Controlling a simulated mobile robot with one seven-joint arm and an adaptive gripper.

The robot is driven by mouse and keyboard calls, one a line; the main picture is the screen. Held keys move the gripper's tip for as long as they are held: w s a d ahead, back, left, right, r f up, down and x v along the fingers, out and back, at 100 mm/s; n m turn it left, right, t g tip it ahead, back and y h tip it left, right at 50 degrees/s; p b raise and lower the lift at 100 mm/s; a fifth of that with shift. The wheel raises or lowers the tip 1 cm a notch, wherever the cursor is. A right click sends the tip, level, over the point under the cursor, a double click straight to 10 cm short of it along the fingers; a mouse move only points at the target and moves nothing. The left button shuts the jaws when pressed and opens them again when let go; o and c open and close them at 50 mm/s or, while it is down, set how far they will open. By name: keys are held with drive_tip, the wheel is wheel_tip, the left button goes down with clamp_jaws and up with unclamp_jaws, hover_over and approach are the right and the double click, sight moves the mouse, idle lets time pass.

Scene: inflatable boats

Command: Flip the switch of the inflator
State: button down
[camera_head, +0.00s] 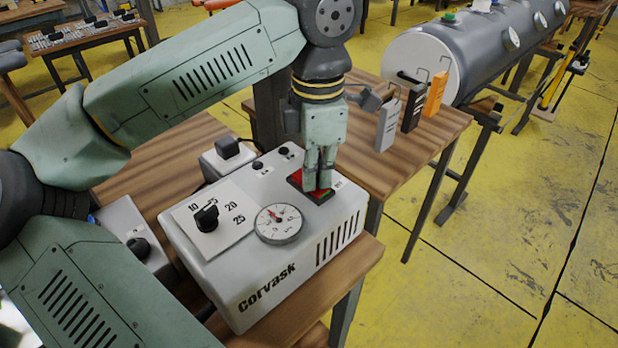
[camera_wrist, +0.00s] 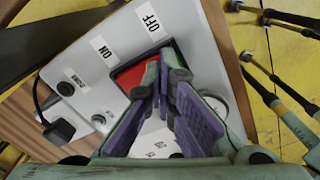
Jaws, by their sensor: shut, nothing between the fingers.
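The inflator (camera_head: 325,250) is a white box marked "Corvask" on a wooden table. Its switch (camera_head: 307,191) is a red rocker in a dark frame at the right of the top face. In the wrist view the red switch (camera_wrist: 130,78) lies beside "ON" and "OFF" labels. My gripper (camera_head: 318,185) points down, shut and empty, with its fingertips at the switch. In the wrist view my gripper (camera_wrist: 165,80) covers part of the switch, so I cannot tell whether the tips press it. The inflator also shows in the wrist view (camera_wrist: 185,25).
The inflator's top has a round gauge (camera_head: 279,223) and a black dial (camera_head: 206,217). A black plug (camera_head: 228,147) sits behind it. Grey, black and orange upright tools (camera_head: 388,124) stand on the table to the right. Yellow floor (camera_head: 480,270) is open at right.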

drive_tip(key=shift+r+p, duration=2.4)
drive_tip(key=shift+r, duration=1.1)
